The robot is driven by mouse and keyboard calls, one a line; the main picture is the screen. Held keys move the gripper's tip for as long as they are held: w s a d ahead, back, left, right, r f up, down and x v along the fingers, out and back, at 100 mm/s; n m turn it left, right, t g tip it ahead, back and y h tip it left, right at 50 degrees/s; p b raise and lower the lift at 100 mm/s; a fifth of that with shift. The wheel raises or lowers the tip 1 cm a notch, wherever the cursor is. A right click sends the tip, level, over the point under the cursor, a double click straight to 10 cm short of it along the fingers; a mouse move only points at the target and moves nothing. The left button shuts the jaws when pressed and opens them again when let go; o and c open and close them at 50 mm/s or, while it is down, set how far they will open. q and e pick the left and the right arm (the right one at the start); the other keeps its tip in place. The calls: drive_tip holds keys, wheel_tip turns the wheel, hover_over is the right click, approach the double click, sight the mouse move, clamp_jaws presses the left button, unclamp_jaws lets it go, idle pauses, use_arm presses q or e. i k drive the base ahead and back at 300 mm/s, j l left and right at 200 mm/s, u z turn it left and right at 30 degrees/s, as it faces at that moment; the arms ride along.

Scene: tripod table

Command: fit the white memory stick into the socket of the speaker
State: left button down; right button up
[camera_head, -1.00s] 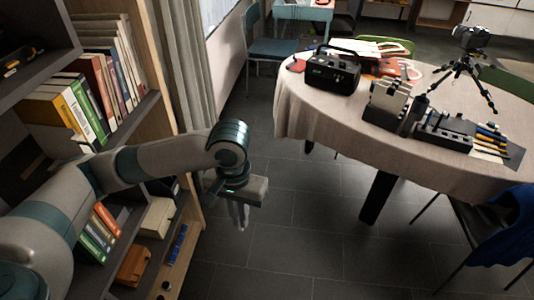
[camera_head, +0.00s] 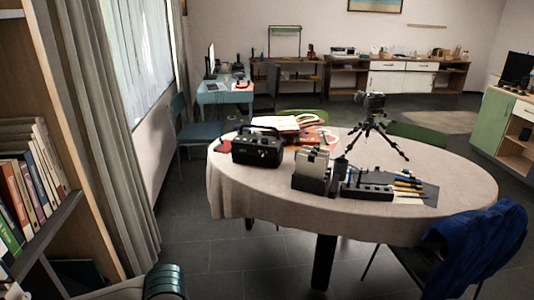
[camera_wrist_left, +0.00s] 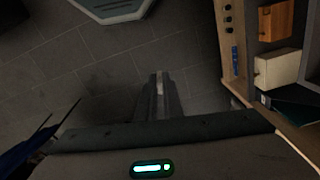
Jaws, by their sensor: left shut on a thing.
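The black speaker (camera_head: 257,150), a box with a carrying handle, stands upright on the left part of the round table. Its socket is too small to make out in the head view. My left gripper (camera_wrist_left: 159,84) hangs over the dark tiled floor in the left wrist view, its fingers shut on a small pale piece between the tips, the white memory stick (camera_wrist_left: 159,88), mostly hidden by the fingers. The gripper is well away from the speaker. In the head view only my left arm shows, at the bottom edge. My right gripper is in neither view.
The clothed table (camera_head: 270,197) also bears a camera tripod (camera_head: 371,128), a grey device (camera_head: 311,168), a black organiser (camera_head: 367,190), pens and papers. A blue-draped chair (camera_head: 474,240) stands at its right. Bookshelves (camera_head: 40,190) stand close at left. Floor before the table is clear.

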sight(266, 148)
drive_tip(key=i+j+z, duration=0.4)
drive_tip(key=i+j, duration=0.4)
drive_tip(key=i, duration=0.55)
drive_tip(key=i+j+z, duration=0.4)
drive_tip(key=i+j, duration=0.85)
